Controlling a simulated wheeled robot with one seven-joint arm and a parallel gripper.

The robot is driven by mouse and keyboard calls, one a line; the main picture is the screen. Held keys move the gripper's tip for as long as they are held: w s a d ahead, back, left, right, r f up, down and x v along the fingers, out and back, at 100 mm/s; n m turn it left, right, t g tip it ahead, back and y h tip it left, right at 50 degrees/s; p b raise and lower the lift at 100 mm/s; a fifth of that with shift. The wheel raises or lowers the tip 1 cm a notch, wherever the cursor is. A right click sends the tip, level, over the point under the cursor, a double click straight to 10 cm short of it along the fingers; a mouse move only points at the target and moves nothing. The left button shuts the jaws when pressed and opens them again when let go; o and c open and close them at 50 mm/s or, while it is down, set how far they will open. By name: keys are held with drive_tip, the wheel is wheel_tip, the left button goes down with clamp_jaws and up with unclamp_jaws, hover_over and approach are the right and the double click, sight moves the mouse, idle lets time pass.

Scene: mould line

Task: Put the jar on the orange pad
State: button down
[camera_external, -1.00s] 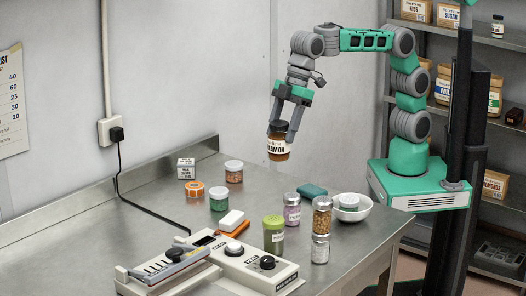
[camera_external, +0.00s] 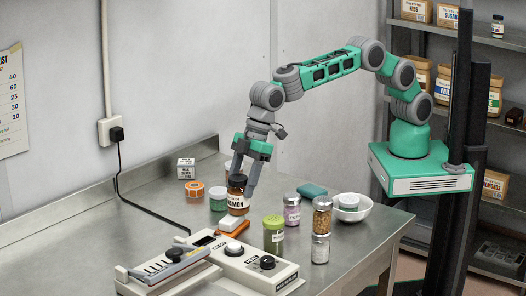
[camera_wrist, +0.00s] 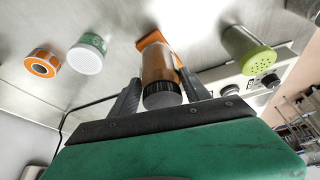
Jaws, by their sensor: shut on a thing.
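The jar (camera_external: 237,201) is amber with a dark lid and a white label. My gripper (camera_external: 241,187) is shut on it and holds it upright over the table. In the wrist view the jar (camera_wrist: 158,68) sits between the two fingers of my gripper (camera_wrist: 160,92). The orange pad (camera_external: 236,231) lies flat on the table below the jar, with a white block (camera_external: 230,222) on it. The jar partly hides both in the outside view. The pad (camera_wrist: 150,39) shows past the jar in the wrist view. I cannot tell whether the jar touches the block.
A green shaker (camera_external: 273,237) stands just right of the pad, and a control box (camera_external: 246,263) sits in front. A green-labelled jar (camera_external: 218,200) and an orange tape roll (camera_external: 194,188) are behind left.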

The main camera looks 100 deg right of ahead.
drive_tip(key=c, duration=0.5)
unclamp_jaws()
drive_tip(key=shift+r, duration=0.1)
drive_tip(key=b+v, duration=0.2)
drive_tip(key=v, duration=1)
drive_tip(key=s+d+r+m+h, duration=0.15)
drive_tip(key=s+d, duration=0.35)
drive_tip(key=d, duration=0.8)
drive_tip(key=s+d+f+m, duration=0.2)
drive_tip(key=s+d+f, duration=0.2)
drive_tip(key=s+d, duration=0.5)
drive_tip(key=s+d+f+m+h, duration=0.1)
drive_tip(key=s+d+f+m, duration=0.2)
drive_tip(key=s+d, duration=0.7)
wheel_tip(320, 180, down, 2)
drive_tip(key=s, duration=0.2)
drive_tip(key=shift+s, duration=0.3)
drive_tip(key=shift+f+m, duration=0.1)
drive_tip(key=shift+m, duration=0.15)
